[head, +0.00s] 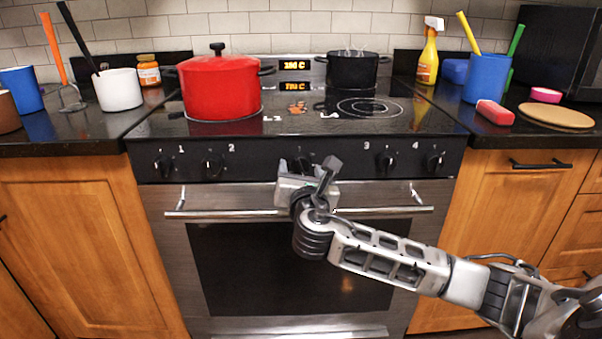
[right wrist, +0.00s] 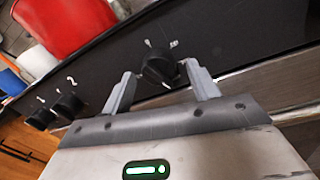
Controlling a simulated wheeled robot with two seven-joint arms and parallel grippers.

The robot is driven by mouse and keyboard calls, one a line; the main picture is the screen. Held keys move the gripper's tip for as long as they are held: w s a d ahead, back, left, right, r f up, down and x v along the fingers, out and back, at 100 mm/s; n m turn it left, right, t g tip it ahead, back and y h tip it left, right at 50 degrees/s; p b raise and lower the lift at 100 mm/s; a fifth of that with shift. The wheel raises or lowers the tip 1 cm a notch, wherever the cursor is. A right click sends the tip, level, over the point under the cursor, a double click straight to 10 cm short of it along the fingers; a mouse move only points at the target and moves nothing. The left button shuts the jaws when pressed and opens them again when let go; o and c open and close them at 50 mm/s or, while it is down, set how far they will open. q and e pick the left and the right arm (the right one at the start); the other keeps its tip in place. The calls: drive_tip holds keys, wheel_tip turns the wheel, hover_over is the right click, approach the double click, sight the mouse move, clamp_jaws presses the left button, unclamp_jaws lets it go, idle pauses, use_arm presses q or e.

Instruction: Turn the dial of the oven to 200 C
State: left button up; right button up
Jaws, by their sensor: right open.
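The oven's middle dial (head: 301,164) is a black knob on the black control panel, partly hidden behind my right gripper in the head view. In the right wrist view the dial (right wrist: 158,68) shows with a pale pointer mark and small white markings above it. My right gripper (head: 318,178) is open, its fingers on either side of the dial. I cannot tell whether they touch it. Two orange display lines (head: 295,65) glow at the back of the stove; both end in C, but their figures are too blurred to read surely. My left gripper is out of view.
Numbered knobs 1 and 2 (head: 211,165) sit left of the dial, knobs 3 and 4 (head: 387,162) right. The oven door handle (head: 230,214) runs just below. A red pot (head: 220,88) and black pot (head: 353,70) stand on the cooktop.

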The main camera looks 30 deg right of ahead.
drive_tip(key=shift+w+d, duration=0.1)
drive_tip(key=shift+w, duration=0.1)
drive_tip(key=c, duration=1)
